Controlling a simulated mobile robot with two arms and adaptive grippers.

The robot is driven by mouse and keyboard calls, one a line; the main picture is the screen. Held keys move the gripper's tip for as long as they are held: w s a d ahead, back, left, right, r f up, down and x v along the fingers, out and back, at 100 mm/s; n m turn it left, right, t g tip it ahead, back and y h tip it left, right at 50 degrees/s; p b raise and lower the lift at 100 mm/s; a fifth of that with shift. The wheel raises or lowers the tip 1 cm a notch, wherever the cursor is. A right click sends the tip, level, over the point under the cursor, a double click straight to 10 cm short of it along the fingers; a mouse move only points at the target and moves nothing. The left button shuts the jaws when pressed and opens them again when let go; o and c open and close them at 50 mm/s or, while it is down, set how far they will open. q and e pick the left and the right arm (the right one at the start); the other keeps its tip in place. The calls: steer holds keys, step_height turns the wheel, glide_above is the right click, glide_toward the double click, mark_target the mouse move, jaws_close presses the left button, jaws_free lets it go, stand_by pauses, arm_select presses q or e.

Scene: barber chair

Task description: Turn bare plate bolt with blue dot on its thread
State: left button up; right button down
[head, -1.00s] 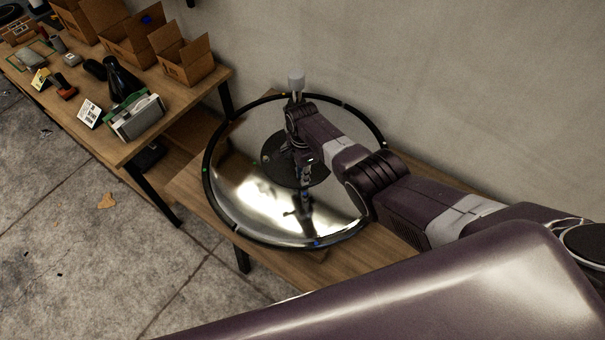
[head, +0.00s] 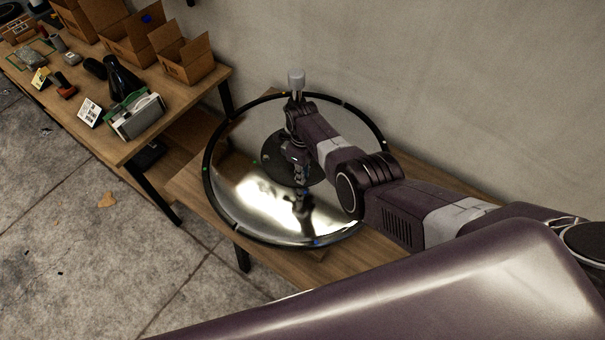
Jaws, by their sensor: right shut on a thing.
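The round, mirror-bright plate (head: 240,199) with a black rim lies on a low wooden bench. A dark disc (head: 276,173) is at its middle, and small coloured dots show on the plate, one of them green. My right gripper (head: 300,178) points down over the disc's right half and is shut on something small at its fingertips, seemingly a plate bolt. The gripper and its reflection hide the bolt, so I cannot make out its thread or a blue dot. My left gripper is not in view.
A wooden table (head: 150,150) at the left holds open cardboard boxes (head: 186,60), a black bottle (head: 122,79) and a green-and-grey box (head: 138,116). The wall (head: 420,80) stands close behind the bench (head: 395,235). The concrete floor at the lower left is mostly clear.

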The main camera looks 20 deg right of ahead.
steer(key=shift+w+d+r+m, duration=0.1)
steer(key=shift+w+r+m, duration=0.1)
steer(key=shift+m, duration=0.8)
steer(key=c, duration=2.2)
jaws_free()
steer(key=o, duration=0.3)
steer(key=shift+s+f, duration=0.1)
steer(key=shift+s, duration=0.1)
steer(key=shift+r, duration=0.6)
step_height(320, 180, up, 11)
